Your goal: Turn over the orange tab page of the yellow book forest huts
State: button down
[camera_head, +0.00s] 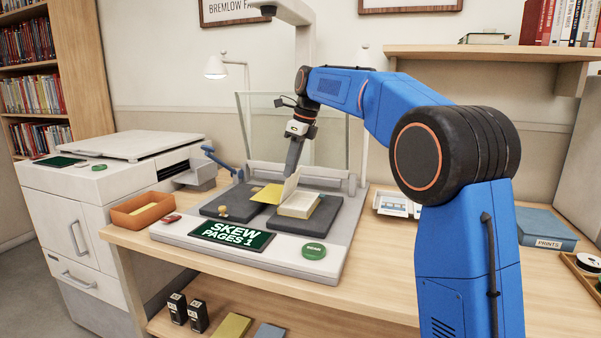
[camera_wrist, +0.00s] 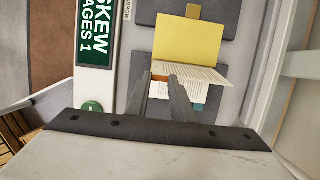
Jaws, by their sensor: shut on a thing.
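The yellow book (camera_head: 267,194) lies open on the dark cradle of the scanner, its yellow cover on the left and its white page block (camera_head: 298,206) on the right. The cover also shows in the wrist view (camera_wrist: 188,40). A page (camera_head: 290,187) stands raised from the block, tilted. In the wrist view the raised page (camera_wrist: 205,73) crosses in front of the cover, with a bit of orange tab (camera_wrist: 159,77) between the fingertips. My gripper (camera_head: 291,173) is shut on this page; its fingers also show in the wrist view (camera_wrist: 163,84). The fingers hide part of the block.
A glass plate (camera_head: 305,135) stands raised behind the cradle. A dark sign reading SKEW PAGES 1 (camera_head: 232,235) and a green button (camera_head: 314,251) are at the scanner's front. An orange tray (camera_head: 142,211) is at left; a white tray (camera_head: 397,204) is at right.

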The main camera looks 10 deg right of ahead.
jog(key=shift+w+a+r+g+h, duration=0.15)
jog(key=shift+w+a+h, duration=0.1)
jog(key=shift+a, duration=0.15)
jog(key=shift+w+a+g+h, duration=0.15)
jog(key=shift+w+a+h, duration=0.1)
jog(key=shift+a, duration=0.1)
jog(key=shift+w+a+r, duration=0.1)
jog(key=shift+w+a, duration=0.15)
jog(key=shift+a, duration=0.25)
jog(key=shift+w+a+r, duration=0.1)
jog(key=shift+w+a, duration=0.1)
jog(key=shift+a, duration=0.25)
